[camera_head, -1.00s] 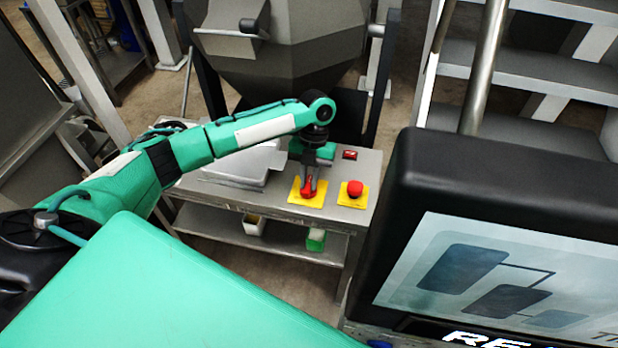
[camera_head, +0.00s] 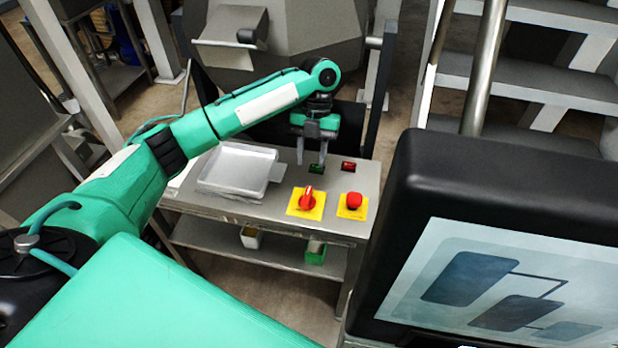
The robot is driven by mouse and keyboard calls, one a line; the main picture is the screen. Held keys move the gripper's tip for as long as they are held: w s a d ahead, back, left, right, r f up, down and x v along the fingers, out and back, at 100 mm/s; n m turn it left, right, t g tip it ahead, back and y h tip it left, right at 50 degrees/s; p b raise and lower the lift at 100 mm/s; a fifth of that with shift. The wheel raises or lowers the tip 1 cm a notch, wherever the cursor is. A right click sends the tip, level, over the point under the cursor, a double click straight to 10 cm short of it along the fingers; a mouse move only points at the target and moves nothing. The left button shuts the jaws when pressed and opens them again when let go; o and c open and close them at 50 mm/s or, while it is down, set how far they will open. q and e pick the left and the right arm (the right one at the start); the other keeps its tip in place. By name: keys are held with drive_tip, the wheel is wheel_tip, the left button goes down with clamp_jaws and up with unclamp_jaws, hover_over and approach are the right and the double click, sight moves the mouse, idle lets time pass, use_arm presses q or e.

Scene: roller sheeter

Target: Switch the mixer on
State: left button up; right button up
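A steel control table (camera_head: 250,213) stands in front of a large grey machine body (camera_head: 310,65), which may be the mixer. On the table is a red rotary switch (camera_head: 307,197) on a yellow plate, its handle pointing roughly away from me. Beside it on the right is a red mushroom button (camera_head: 353,200) on another yellow plate. Behind them are a dark green button (camera_head: 316,168) and a red button (camera_head: 348,166). My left gripper (camera_head: 312,160) is open and empty, fingers pointing down above the green button, behind the rotary switch. My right gripper is not in view.
A shallow metal tray (camera_head: 238,165) lies on the table left of the switches. Small containers (camera_head: 315,250) stand on the shelf below. A black-framed screen (camera_head: 490,190) fills the right foreground. Metal stairs (camera_head: 540,75) rise behind it.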

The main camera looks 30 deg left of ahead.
use_arm(q)
drive_tip(key=shift+v, duration=2)
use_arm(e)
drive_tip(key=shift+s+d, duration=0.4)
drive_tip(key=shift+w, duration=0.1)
